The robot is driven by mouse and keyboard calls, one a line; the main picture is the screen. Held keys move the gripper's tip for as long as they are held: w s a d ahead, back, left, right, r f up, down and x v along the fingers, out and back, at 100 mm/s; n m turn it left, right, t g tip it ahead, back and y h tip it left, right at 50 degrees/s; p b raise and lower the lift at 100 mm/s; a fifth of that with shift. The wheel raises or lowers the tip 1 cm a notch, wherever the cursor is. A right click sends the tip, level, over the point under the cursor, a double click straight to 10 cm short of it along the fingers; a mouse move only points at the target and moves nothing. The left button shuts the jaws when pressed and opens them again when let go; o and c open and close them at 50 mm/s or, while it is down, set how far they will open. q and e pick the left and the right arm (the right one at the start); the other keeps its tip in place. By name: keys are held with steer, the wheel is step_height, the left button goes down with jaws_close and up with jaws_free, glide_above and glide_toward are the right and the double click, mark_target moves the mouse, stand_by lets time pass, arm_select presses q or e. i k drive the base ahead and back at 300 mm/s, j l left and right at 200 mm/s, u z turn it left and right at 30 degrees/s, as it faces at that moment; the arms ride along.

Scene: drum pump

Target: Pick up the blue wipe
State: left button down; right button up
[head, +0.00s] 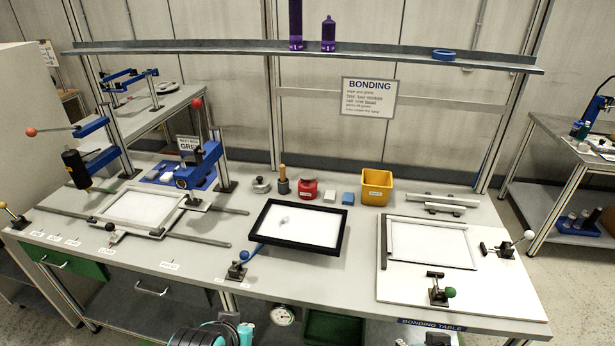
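The blue wipe (348,198) is a small, flat-topped light-blue block or folded pad. It lies on the bench, between a similar white block (330,196) and a yellow bin (376,187). Nothing is touching it from above. Dark and teal parts at the bottom edge, left of centre, seem to belong to my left arm and gripper (230,322). A little of my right arm's end shows at the bottom edge, right of centre. Both are cut off and far in front of the wipe. Their finger openings cannot be made out.
A black-framed tray (297,226) lies in front of the wipe. A red can (307,188) stands left of the white block. A clamp frame (430,245) is at right; a blue-armed press (200,165) stands at left. A shelf (380,52) spans overhead.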

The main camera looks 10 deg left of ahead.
mark_target(348, 198)
steer(key=i+j+z, duration=0.1)
steer(key=i, duration=0.4)
steer(key=i+j, duration=0.1)
steer(key=i, duration=0.35)
steer(key=l+z, duration=0.05)
